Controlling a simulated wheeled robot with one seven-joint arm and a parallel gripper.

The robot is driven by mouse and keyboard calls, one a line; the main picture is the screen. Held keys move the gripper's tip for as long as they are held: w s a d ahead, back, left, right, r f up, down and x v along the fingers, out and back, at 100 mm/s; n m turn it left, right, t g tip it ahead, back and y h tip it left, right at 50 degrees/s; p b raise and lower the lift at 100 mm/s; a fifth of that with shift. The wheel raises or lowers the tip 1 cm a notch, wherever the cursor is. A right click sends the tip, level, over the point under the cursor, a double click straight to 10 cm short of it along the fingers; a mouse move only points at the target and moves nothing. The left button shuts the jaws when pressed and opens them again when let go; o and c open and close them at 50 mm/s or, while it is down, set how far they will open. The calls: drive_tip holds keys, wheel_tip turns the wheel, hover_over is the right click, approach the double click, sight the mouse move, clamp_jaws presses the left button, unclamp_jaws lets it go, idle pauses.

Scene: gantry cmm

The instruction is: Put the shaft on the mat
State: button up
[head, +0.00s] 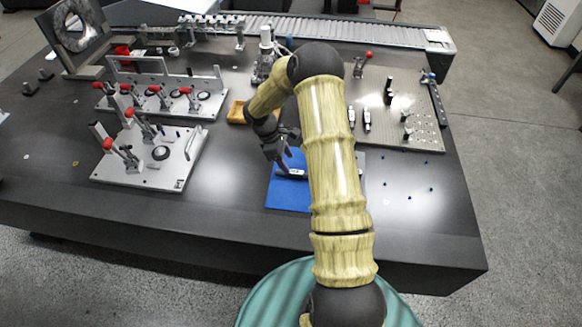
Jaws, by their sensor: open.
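The blue mat (287,196) lies flat on the dark table, left of my arm, which hides its right side. A small pale, elongated piece (296,174), which looks like the shaft, lies on the upper part of the mat, partly hidden by my gripper and arm. My gripper (284,165) is open, pointing down over the mat's upper edge, with its fingertips close to the pale piece. I cannot tell whether they touch it.
Grey fixture plates with red-handled clamps (150,150) stand to the left. An orange tray (237,112) lies behind the mat. A perforated plate (400,130) with small parts lies to the right. The table's front left is clear.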

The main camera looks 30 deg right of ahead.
drive_tip(key=v, duration=0.6)
drive_tip(key=shift+r, duration=0.25)
drive_tip(key=shift+a, duration=0.1)
drive_tip(key=s+a+r+m+t+y, duration=0.1)
drive_tip(key=s+a+r+m, duration=0.2)
drive_tip(key=s, duration=0.4)
drive_tip(key=s+a+r+m+t+y, duration=0.1)
drive_tip(key=s+a+r+m+t, duration=0.1)
drive_tip(key=s+a+r+m, duration=0.2)
drive_tip(key=s+a+r+m+t+y, duration=0.1)
drive_tip(key=s+a+r+m+t, duration=0.1)
drive_tip(key=s, duration=0.8)
wheel_tip(320, 180, up, 3)
drive_tip(key=shift+s+a+r+m+y, duration=0.2)
drive_tip(key=shift+s+a+m+y, duration=0.2)
drive_tip(key=shift+a+m, duration=0.5)
drive_tip(key=shift+w+d, duration=0.1)
drive_tip(key=shift+d, duration=0.1)
drive_tip(key=shift+c, duration=0.4)
